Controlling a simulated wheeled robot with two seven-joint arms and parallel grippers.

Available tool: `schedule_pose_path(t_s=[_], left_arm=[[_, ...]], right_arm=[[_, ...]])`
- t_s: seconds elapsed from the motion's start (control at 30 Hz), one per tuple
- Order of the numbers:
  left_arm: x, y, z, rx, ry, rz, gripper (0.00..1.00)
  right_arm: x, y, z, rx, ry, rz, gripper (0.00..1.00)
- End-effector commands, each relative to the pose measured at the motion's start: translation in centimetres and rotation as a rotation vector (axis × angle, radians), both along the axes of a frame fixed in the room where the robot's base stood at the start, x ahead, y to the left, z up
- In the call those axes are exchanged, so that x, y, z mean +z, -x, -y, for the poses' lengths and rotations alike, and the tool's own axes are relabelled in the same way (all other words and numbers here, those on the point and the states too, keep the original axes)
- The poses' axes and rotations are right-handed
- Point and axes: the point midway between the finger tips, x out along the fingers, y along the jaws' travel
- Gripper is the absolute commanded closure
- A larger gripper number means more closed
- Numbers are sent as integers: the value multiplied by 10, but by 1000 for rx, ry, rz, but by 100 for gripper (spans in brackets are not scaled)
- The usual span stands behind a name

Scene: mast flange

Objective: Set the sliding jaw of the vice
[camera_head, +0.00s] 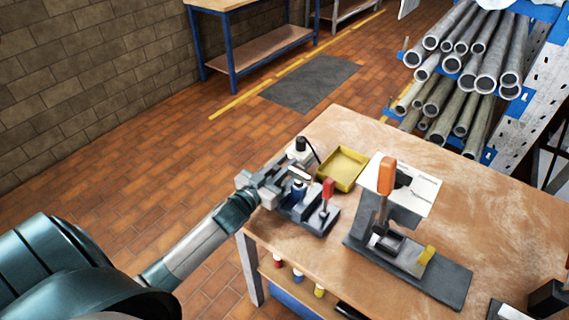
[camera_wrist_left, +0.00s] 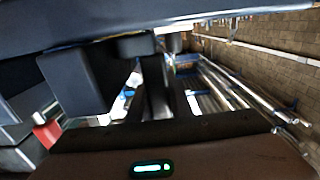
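My left gripper (camera_head: 287,186) is over the near left edge of the wooden workbench, at a small grey device (camera_head: 318,222) with a red upright handle (camera_head: 327,187) and a blue part (camera_head: 299,188). This device may be the vice; its sliding jaw is not clear to see. The gripper overlaps its upper left part, and I cannot tell whether the fingers touch it or are closed. In the left wrist view, dark close-up blocks fill much of the picture, with a red patch (camera_wrist_left: 46,134) at the left. My right gripper is not in view.
A dark-based fixture with an orange handle (camera_head: 386,175) and a yellow part (camera_head: 426,255) stands to the right. A yellow tray (camera_head: 344,169) is behind the small device. A dark object (camera_head: 549,298) is at the lower right. The bench's right part (camera_head: 500,220) is mostly clear.

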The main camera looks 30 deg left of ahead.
Motion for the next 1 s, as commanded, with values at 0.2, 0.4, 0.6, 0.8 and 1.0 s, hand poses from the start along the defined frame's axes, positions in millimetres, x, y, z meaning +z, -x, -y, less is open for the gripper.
schedule_pose_path(t_s=[0.2,0.4,0.6,0.8,1.0], left_arm=[[1,-2,-21,2,-4,-1,100],[0,-4,-50,1,-2,0,100],[1,-4,-53,3,-1,1,100],[1,-5,-53,3,-2,2,62],[1,-4,-52,2,-1,1,62]], right_arm=[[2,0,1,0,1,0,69],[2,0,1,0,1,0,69],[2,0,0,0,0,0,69],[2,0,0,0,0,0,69],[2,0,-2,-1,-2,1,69]])
